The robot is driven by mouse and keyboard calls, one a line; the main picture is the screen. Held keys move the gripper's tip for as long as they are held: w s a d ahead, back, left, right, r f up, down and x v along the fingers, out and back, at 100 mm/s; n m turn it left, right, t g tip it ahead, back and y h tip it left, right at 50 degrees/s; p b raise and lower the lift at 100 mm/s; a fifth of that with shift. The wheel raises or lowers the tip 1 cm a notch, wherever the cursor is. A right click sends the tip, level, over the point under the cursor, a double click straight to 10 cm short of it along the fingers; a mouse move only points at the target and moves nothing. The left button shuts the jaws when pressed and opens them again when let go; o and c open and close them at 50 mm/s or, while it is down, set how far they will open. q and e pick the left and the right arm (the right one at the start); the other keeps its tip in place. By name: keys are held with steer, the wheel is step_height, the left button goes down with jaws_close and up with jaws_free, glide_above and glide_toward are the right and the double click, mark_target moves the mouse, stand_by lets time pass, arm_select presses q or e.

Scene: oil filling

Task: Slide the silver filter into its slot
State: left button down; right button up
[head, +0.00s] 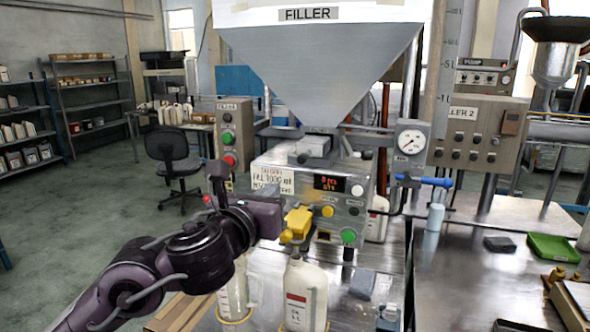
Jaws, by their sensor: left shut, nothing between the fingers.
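My left gripper (284,222) reaches in from the left to the front of the filling machine (268,177). It is shut and empty, close beside a yellow part (299,218) at the machine's left front; I cannot tell if they touch. A silver block (314,146) sits on top of the machine, under the hopper (318,70), and may be the silver filter. It is apart from my gripper. No slot can be made out clearly. My right gripper is not in view.
A white labelled bottle (305,296) and a clear jug (233,297) stand below the machine front. A pressure gauge (411,142) and a blue-handled valve (435,181) are at right. The right bench holds a green tray (553,248).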

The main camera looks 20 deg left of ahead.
arm_select(q)
steer(key=p, duration=0.2)
glide_toward(300, 159)
steer(key=shift+m, duration=0.3)
steer(key=w, duration=0.6)
steer(key=shift+d, duration=0.1)
steer(key=shift+w+f, duration=0.1)
steer(key=shift+w, duration=0.3)
steer(key=shift+w, duration=0.1)
